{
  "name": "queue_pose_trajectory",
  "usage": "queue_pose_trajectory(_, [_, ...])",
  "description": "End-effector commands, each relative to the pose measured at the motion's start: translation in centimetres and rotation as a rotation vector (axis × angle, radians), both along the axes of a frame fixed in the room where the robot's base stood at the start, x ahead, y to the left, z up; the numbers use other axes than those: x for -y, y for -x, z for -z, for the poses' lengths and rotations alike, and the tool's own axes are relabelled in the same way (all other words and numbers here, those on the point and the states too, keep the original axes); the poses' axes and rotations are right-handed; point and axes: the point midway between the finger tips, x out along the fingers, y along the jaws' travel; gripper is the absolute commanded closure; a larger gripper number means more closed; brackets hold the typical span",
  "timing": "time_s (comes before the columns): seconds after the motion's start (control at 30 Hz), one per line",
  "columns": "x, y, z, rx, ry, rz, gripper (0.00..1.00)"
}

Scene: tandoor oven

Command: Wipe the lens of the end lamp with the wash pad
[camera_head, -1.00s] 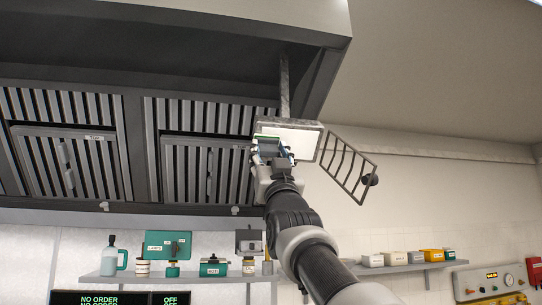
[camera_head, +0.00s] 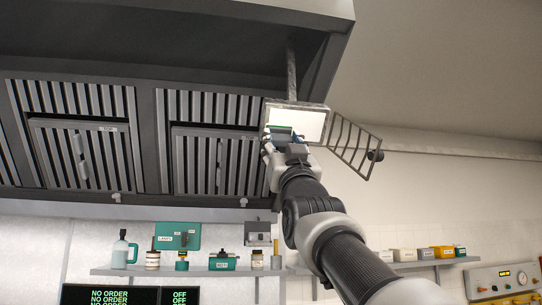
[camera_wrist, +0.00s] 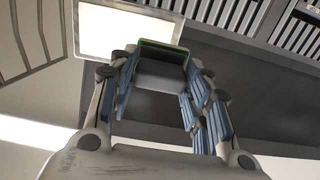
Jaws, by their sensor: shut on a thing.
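The end lamp hangs under the hood corner, its bright white lens (camera_head: 312,126) facing me. The lens also fills the upper left of the wrist view (camera_wrist: 112,32). My gripper (camera_head: 279,142) is raised to the lamp's left lower part. It is shut on the wash pad (camera_head: 280,131), a grey block with a green edge. In the wrist view the pad (camera_wrist: 160,72) sits between the blue-lined fingers (camera_wrist: 160,84), its green edge overlapping the lens's right lower corner. I cannot tell whether the pad touches the lens. The pad's front face is hidden.
The lamp's wire guard (camera_head: 352,144) stands swung out to the right, with a dark round knob. Slatted hood filters (camera_head: 80,155) lie to the left. A shelf (camera_head: 130,270) with bottles and boxes is below, and another shelf (camera_head: 425,263) is at right.

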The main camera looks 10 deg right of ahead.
Motion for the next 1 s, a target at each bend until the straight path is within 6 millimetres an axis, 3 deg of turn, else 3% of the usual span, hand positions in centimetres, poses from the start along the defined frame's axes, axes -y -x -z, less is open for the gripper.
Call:
queue_pose_trajectory(0.23, [0.0, 0.2, 0.2, 0.001, 0.000, 0.000, 0.74])
queue_pose_trajectory(0.57, [0.0, 2.0, 2.2, 0.001, 0.000, 0.000, 0.74])
queue_pose_trajectory(1.0, [0.0, 2.1, 2.0, 0.000, 0.000, 0.000, 0.74])
